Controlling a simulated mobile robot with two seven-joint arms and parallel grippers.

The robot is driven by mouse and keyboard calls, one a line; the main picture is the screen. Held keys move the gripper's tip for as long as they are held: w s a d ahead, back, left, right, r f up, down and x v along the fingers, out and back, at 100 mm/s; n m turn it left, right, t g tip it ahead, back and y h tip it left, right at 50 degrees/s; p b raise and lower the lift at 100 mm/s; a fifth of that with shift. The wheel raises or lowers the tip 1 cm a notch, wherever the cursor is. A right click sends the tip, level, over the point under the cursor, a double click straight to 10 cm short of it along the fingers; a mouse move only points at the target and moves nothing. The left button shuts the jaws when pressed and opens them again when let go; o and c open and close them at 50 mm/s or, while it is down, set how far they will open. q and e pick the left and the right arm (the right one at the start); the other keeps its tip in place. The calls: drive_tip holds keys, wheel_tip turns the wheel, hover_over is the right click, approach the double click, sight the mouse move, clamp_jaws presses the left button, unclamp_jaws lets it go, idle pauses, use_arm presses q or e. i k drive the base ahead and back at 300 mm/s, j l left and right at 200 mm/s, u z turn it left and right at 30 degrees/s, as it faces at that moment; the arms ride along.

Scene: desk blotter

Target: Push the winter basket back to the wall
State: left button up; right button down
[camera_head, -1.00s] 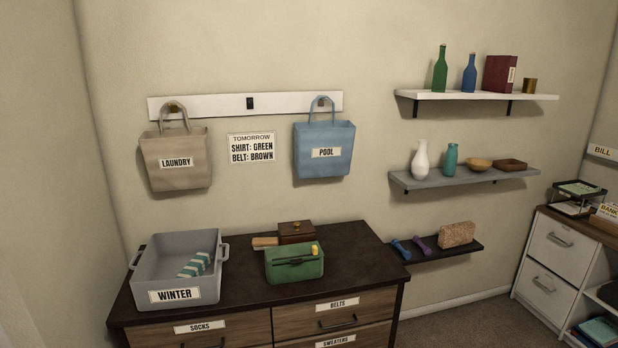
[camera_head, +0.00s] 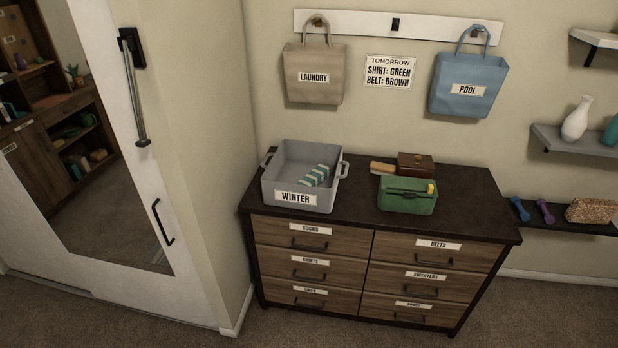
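The winter basket (camera_head: 273,192) is a grey open bin with a handle on each side and a white WINTER label on its front. It stands upright on the left part of the dark dresser top (camera_head: 358,212), near the front edge. A striped teal and white item (camera_head: 316,176) lies inside it. The wall (camera_head: 377,125) rises behind the dresser. How wide the gap between basket and wall is, I cannot tell exactly. Neither of my grippers is in view.
A green box (camera_head: 407,201), a brown wooden box (camera_head: 417,164) and a brush-like item (camera_head: 382,168) stand right of the basket. Laundry (camera_head: 314,88) and pool (camera_head: 467,101) bags hang above. A mirrored door (camera_head: 150,130) is at left. Floor in front is clear.

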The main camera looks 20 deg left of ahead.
sight(292, 160)
drive_tip(key=i+j, duration=0.15)
drive_tip(key=i, duration=0.35)
drive_tip(key=i+j, duration=0.15)
drive_tip(key=i, duration=0.35)
